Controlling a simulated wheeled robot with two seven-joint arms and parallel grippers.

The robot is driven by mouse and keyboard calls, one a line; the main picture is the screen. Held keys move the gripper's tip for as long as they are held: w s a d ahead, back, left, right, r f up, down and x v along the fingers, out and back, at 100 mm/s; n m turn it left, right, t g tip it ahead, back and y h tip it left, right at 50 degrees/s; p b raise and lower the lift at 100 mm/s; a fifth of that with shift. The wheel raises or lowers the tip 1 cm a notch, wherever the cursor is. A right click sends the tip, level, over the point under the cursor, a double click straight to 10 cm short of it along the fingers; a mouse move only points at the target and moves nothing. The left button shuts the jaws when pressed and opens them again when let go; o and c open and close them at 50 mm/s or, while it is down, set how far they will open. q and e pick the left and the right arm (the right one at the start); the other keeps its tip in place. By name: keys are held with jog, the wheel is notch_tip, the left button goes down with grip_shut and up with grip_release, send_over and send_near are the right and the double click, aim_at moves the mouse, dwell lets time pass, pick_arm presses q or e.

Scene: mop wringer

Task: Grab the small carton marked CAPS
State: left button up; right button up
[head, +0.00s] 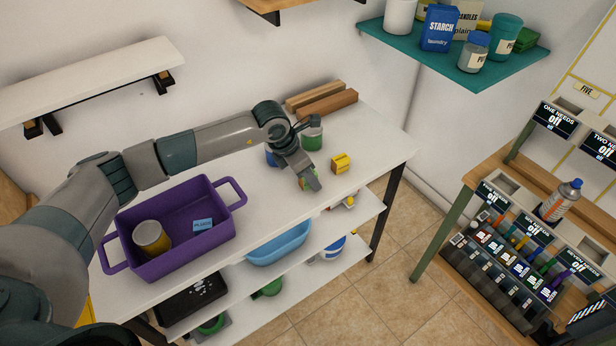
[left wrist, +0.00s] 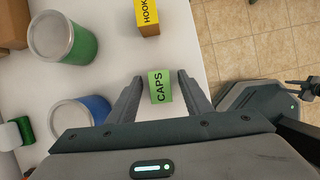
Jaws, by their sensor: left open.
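The small green carton marked CAPS (left wrist: 160,87) stands on the white table top and shows between the fingers of my left gripper (left wrist: 158,92) in the left wrist view. The fingers are open, one on each side of it, with a small gap visible on both sides. In the head view my left gripper (head: 311,187) points down near the table's front edge, and the carton is mostly hidden by it. I cannot tell how high the fingertips are above the table.
A yellow carton marked HOOK (left wrist: 147,16) stands close by; it also shows in the head view (head: 341,163). A green can (left wrist: 64,40) and a blue can (left wrist: 84,117) stand beside the gripper. A purple basket (head: 165,262) is at the table's left. Wooden blocks (head: 328,104) lie at the back.

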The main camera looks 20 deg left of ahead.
dwell(0.4)
pick_arm(q)
jog(key=c, duration=1.1)
jog(key=shift+c, duration=0.2)
pick_arm(e)
jog(key=shift+a, duration=0.1)
pick_arm(q)
jog(key=shift+r, duration=0.1)
pick_arm(e)
jog(key=shift+w+f, duration=0.1)
